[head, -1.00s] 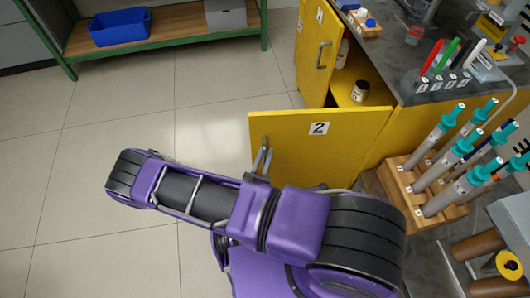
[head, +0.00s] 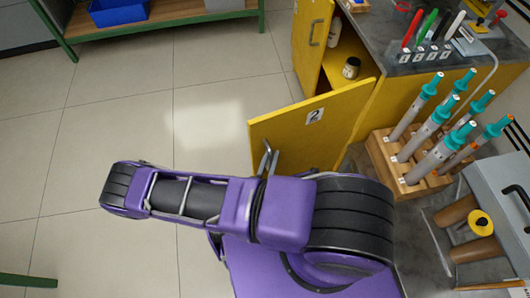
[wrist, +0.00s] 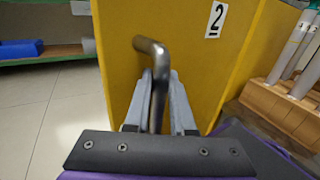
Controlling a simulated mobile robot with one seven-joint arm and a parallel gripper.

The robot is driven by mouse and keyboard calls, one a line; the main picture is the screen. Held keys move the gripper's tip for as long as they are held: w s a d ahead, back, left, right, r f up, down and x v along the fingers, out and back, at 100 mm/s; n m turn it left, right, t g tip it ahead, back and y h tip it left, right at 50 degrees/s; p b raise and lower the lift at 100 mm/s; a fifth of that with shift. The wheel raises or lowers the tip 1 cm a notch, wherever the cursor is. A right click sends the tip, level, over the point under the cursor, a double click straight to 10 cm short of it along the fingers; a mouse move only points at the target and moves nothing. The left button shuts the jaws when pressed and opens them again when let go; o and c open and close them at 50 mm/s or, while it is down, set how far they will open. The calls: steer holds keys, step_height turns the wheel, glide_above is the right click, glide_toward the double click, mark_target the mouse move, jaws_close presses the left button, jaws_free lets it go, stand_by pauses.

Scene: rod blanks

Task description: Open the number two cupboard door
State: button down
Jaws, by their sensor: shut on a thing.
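The yellow number two cupboard door (head: 300,128) stands swung open, away from the cupboard front, with its "2" label near the top right. It also fills the middle of the wrist view (wrist: 185,40). Its bent metal handle (wrist: 154,75) sits between the fingers of my gripper (wrist: 160,95), which is shut on it. In the head view my purple arm hides most of the gripper and the lower part of the door.
Another yellow door (head: 311,40) stands open behind, with a jar (head: 351,68) inside the cupboard. A wooden rack (head: 392,160) holds several teal-capped rods at right. A green-framed shelf with a blue bin (head: 118,12) is at the back left. The tiled floor at left is clear.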

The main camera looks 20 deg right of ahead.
steer(key=shift+s+d, duration=0.2)
steer(key=shift+s, duration=0.3)
steer(key=c, duration=0.8)
jaws_free()
steer(key=shift+o, duration=0.2)
steer(key=v, duration=1.7)
steer(key=shift+s, duration=0.15)
steer(key=shift+a, duration=0.1)
